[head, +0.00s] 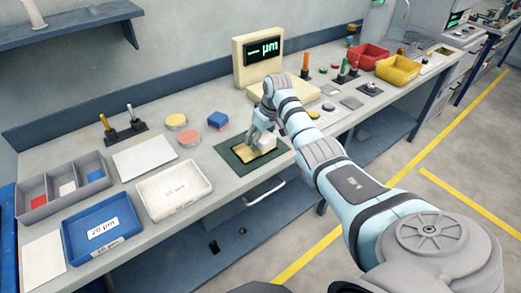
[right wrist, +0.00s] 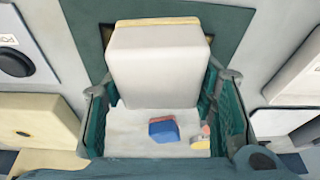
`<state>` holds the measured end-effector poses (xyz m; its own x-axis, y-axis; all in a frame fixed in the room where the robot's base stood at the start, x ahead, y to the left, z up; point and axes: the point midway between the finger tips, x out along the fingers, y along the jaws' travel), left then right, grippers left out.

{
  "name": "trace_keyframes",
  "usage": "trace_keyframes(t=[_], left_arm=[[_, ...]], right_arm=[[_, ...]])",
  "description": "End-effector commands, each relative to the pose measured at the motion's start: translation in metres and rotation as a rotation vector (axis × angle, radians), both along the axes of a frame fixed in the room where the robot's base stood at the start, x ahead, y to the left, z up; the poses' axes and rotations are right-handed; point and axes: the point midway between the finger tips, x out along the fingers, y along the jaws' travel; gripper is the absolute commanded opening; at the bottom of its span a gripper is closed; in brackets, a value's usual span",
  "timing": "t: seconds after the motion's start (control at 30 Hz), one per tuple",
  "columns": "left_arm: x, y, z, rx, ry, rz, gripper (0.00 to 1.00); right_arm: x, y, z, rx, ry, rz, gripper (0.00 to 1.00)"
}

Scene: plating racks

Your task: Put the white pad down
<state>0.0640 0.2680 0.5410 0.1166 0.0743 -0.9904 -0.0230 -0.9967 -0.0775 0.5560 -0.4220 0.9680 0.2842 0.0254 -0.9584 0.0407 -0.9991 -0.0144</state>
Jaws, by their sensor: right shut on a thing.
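The white pad (right wrist: 155,62) is a pale, rounded block. It sits between the two teal fingers of my right gripper (right wrist: 162,100), which is shut on it. In the head view my right gripper (head: 262,138) is over the dark green mat (head: 228,157), which has a tan middle. The pad also shows there (head: 268,144), partly covered by the fingers. In the wrist view the mat (right wrist: 75,25) shows behind the pad. I cannot tell whether the pad touches the mat. My left gripper is not in view.
A blue block (head: 217,119), a pink disc (head: 189,138) and a yellow disc (head: 176,120) lie left of the mat. A white tray (head: 205,200) and a blue tray (head: 70,240) stand at the front left. A cream display unit (head: 242,75) stands behind my gripper.

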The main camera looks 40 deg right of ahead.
Motion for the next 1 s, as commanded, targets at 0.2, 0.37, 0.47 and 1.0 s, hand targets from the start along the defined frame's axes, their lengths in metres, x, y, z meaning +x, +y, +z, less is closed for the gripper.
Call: trace_keyframes(t=[0.2, 0.37, 0.47, 1.0], left_arm=[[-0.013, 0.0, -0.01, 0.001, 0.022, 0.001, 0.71], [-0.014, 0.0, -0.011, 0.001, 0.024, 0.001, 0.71], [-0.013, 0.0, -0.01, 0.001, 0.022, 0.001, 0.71], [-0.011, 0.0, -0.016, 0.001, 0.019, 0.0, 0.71]], right_arm=[[0.0, 0.001, -0.041, 0.002, 0.001, 0.002, 0.07], [0.0, 0.001, -0.048, -0.001, -0.001, 0.002, 0.07], [0.0, 0.001, -0.047, -0.001, -0.001, 0.002, 0.07], [-0.001, 0.001, -0.06, 0.001, 0.001, 0.003, 0.53]])
